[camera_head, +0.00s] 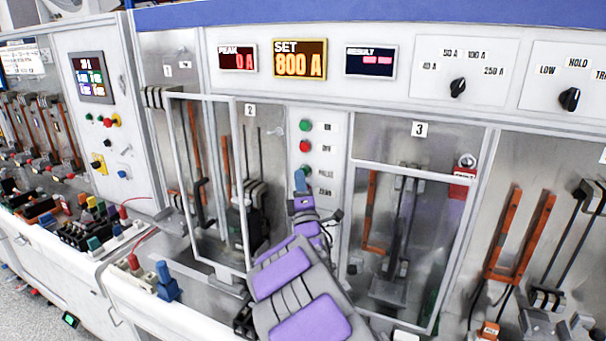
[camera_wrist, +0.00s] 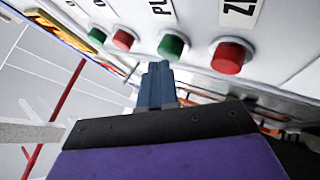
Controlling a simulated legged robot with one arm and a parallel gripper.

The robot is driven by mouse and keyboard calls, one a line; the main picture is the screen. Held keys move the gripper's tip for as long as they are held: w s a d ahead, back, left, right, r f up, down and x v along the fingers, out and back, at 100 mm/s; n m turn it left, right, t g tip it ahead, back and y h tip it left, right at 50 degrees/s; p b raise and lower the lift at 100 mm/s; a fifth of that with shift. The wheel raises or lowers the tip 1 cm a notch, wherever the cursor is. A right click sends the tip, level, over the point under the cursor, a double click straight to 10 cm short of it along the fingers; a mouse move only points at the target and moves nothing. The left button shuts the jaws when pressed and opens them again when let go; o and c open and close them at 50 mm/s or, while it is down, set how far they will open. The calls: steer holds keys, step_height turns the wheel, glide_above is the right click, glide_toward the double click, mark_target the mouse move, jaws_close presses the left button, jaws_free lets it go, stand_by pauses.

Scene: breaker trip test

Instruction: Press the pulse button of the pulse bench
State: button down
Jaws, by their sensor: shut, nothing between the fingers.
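The green pulse button (camera_head: 305,169) is the third in a column on the white strip between bays 2 and 3. It also shows in the wrist view (camera_wrist: 173,46), beside a label whose visible letters are "PU". My gripper (camera_head: 300,181) is shut and empty, its blue fingers overlapping the panel just below the pulse button in the head view. In the wrist view the fingertips (camera_wrist: 158,66) lie close to the pulse button, slightly left of and below it. I cannot tell whether they touch it. The zero button is hidden behind my gripper in the head view.
A red button (camera_wrist: 230,55) labelled "ZE" sits right of the pulse button in the wrist view. The red off button (camera_head: 304,146) and green on button (camera_head: 305,125) are above it in the head view. Display "SET" (camera_head: 300,60) reads 800 A. A framed door (camera_head: 243,185) stands at left.

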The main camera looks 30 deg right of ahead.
steer(key=shift+w+d, duration=0.2)
steer(key=shift+d, duration=0.15)
stand_by(0.4)
steer(key=shift+a, duration=0.15)
steer(key=shift+s+a+b, duration=0.45)
steer(key=shift+s+a, duration=0.1)
steer(key=shift+a, duration=0.05)
stand_by(0.3)
steer(key=s+a+b, duration=0.1)
steer(key=a, duration=0.1)
steer(key=s+a+b, duration=0.1)
steer(key=s+a, duration=0.1)
steer(key=shift+b, duration=0.4)
steer(key=shift+d, duration=0.1)
stand_by(0.7)
